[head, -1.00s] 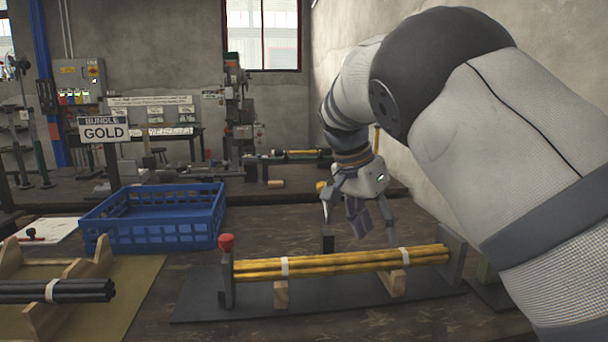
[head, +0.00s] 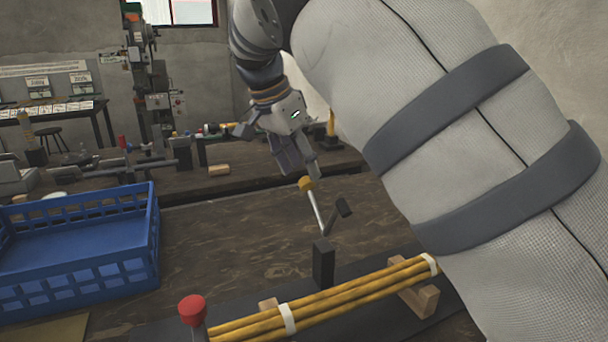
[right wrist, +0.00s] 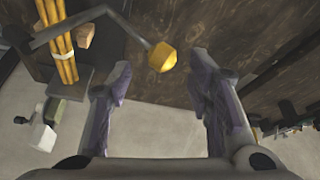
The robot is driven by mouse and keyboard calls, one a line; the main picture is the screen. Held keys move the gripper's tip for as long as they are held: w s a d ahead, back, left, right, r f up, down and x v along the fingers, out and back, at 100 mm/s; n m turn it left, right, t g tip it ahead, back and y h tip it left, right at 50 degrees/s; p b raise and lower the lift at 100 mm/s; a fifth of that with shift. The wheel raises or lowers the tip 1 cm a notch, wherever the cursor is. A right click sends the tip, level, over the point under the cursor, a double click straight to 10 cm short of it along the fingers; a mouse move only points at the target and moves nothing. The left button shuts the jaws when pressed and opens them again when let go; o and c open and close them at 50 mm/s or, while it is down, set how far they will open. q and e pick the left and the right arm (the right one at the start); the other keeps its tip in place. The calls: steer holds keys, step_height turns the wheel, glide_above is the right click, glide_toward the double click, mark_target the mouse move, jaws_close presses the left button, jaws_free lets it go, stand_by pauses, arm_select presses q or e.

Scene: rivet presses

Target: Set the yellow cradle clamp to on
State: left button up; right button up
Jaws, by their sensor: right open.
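The yellow cradle clamp has a yellow knob (head: 306,183) on a thin metal lever (head: 315,210), rising from a dark post (head: 323,265) behind the yellow rod bundle (head: 345,295). The lever tilts up and to the left in the head view, and a short arm with a dark pad (head: 343,207) sticks out beside it. My right gripper (head: 297,170) is open at the knob. In the right wrist view the knob (right wrist: 162,57) appears between the spread fingertips (right wrist: 160,68); I cannot tell whether they touch it. My left gripper is not in view.
A red-topped post (head: 193,310) stands at the near end of the bundle. Wooden supports (head: 418,300) hold the rods. A blue crate (head: 150,240) stands at the left. The bench between crate and clamp is clear. My right arm covers the right side.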

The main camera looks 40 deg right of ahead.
mark_target(305, 178)
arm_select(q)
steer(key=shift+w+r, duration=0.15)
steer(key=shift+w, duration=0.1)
arm_select(e)
steer(key=shift+x, duration=1.95)
steer(key=shift+w, duration=0.1)
